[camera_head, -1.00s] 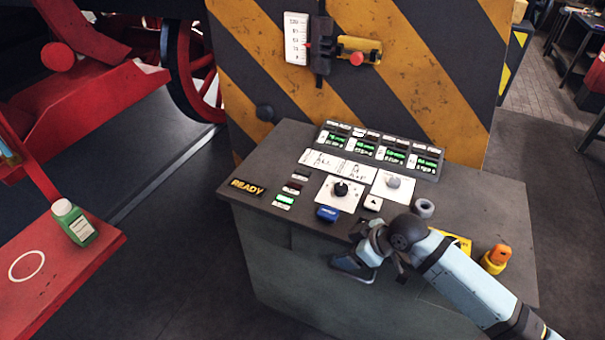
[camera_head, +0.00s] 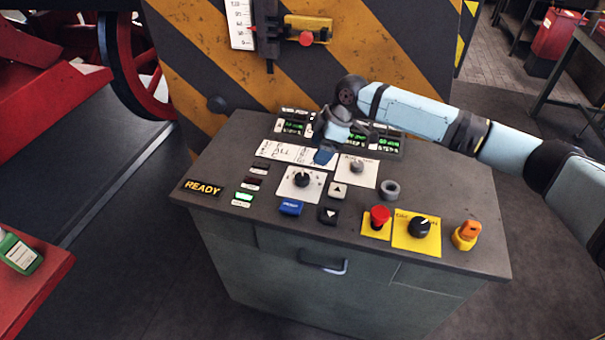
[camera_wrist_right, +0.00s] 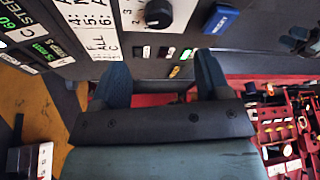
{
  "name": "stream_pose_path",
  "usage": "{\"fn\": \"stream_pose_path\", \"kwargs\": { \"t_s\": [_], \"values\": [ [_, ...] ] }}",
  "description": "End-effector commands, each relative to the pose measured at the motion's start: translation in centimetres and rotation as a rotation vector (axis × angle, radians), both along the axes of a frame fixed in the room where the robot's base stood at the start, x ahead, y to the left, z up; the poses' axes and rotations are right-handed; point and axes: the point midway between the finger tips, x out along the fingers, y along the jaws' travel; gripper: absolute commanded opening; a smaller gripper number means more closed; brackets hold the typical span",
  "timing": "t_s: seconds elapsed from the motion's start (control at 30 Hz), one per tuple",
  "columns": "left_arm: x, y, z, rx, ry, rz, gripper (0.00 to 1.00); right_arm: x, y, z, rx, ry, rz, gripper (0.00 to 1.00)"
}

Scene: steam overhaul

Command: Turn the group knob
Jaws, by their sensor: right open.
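A black knob (camera_head: 302,180) stands on a white plate in the middle of the console; I take it as the group knob, though its label is too small to read. In the right wrist view the black knob (camera_wrist_right: 158,13) shows at the top edge, with digits beside it. My right gripper (camera_head: 325,157) is over the back of the panel, behind and right of the knob and apart from it. In the right wrist view my right gripper (camera_wrist_right: 163,75) is open, with nothing between its two blue fingers. My left gripper is out of view.
A grey knob (camera_head: 357,167) sits right of the black one, and a blue button (camera_head: 291,207) in front. A red mushroom button (camera_head: 379,216), a black knob on yellow (camera_head: 420,228) and an orange switch (camera_head: 467,234) are at right. The striped wall (camera_head: 390,60) stands behind.

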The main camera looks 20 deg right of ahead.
Motion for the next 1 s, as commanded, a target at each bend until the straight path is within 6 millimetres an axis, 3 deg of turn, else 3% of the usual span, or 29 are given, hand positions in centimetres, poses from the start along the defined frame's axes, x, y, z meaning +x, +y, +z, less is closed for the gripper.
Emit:
{"fn": "stream_pose_path", "kwargs": {
  "t_s": [0.3,0.5,0.93,1.0],
  "values": [
    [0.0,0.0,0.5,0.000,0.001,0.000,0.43,0.7,2.6,-6.3,0.000,0.003,-0.001,0.69],
    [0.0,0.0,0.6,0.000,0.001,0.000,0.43,1.0,3.5,-8.9,0.000,0.000,-0.001,0.69],
    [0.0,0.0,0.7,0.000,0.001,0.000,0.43,1.1,3.9,-9.9,0.001,-0.001,-0.001,0.69],
    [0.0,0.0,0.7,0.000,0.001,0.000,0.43,1.1,3.9,-9.9,0.001,-0.001,-0.001,0.56]
  ]
}}
